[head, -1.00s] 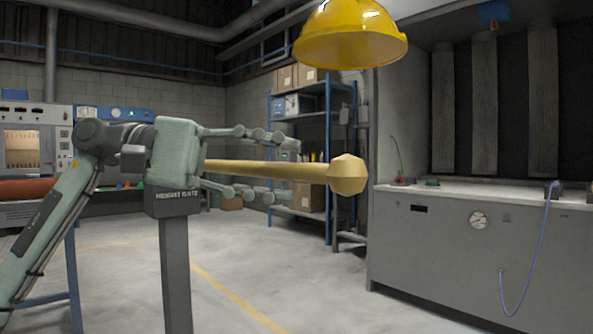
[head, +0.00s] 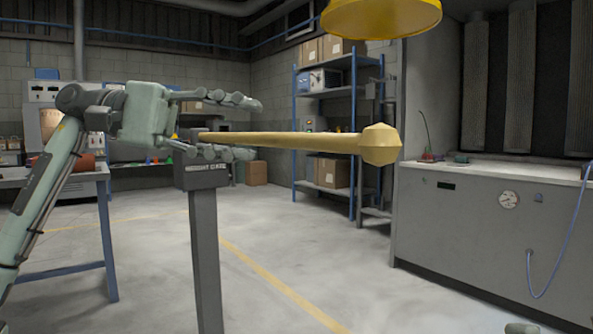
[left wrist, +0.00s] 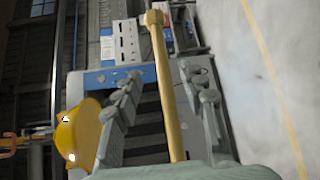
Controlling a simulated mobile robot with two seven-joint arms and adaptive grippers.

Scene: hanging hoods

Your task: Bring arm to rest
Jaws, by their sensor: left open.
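My left gripper (head: 245,128) is open. Its two fingers lie above and below a long tan rod with a faceted knob (head: 381,145) at its end. In the head view I see a gap between the upper finger and the rod; the lower finger is close under it, and I cannot tell if they touch. The rod starts near the top of a grey post labelled "HEIGHT GATE" (head: 205,245). In the left wrist view the rod (left wrist: 165,85) runs between the spread fingers (left wrist: 160,110). My right gripper is not clearly in view.
A yellow hood (head: 385,18) hangs at the top right; it also shows in the left wrist view (left wrist: 75,135). A grey bench (head: 490,220) stands at right, blue shelving (head: 352,130) behind, a table (head: 75,176) at left. The floor around the post looks open.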

